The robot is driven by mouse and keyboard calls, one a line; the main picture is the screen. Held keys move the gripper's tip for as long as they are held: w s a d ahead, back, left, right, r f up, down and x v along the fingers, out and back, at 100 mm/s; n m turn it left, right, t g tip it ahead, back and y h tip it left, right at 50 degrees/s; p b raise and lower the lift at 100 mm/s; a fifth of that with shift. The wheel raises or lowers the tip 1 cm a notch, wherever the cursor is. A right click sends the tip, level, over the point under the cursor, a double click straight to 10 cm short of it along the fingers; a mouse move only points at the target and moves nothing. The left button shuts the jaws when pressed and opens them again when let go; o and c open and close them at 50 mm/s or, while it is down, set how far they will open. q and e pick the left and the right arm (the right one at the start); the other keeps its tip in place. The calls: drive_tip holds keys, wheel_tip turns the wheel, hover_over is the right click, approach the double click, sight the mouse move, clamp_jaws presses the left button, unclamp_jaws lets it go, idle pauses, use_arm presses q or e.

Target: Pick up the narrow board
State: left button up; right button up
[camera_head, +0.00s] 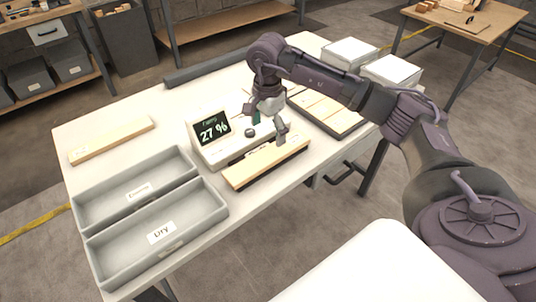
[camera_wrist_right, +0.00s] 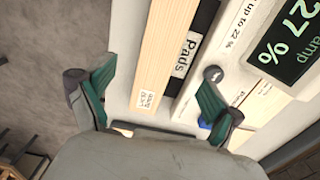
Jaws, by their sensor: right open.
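A pale wooden board (camera_head: 268,163) with a small label too blurred to read lies along the front of the meter (camera_head: 221,140). It also shows in the right wrist view (camera_wrist_right: 156,55), beside a black strip marked "Pads" (camera_wrist_right: 188,50). My right gripper (camera_head: 267,124) is open and empty above the board and meter; in the wrist view its two teal-lined fingers stand apart, with the board's end between them in the picture. Another pale board (camera_head: 112,139) lies at the table's left. I cannot tell which is the narrow one. My left gripper is not in view.
The meter's screen reads 27 %. Two grey trays, the front one marked "Dry" (camera_head: 195,228), stand at the table's left front. A dark-edged tray with pale boards (camera_head: 320,107) lies right of the meter, partly behind my arm. White-topped boxes (camera_head: 391,70) stand behind.

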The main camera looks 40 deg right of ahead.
sight(269, 154)
wheel_tip(269, 154, down, 3)
drive_tip(key=shift+f, duration=0.15)
drive_tip(key=f, duration=0.2)
drive_tip(key=f+p, duration=0.1)
drive_tip(key=f, duration=0.1)
drive_tip(key=shift+d+f+p, duration=0.2)
drive_tip(key=shift+f+p, duration=0.1)
drive_tip(key=shift+f, duration=0.4)
drive_tip(key=c, duration=1.5)
drive_tip(key=shift+r, duration=0.15)
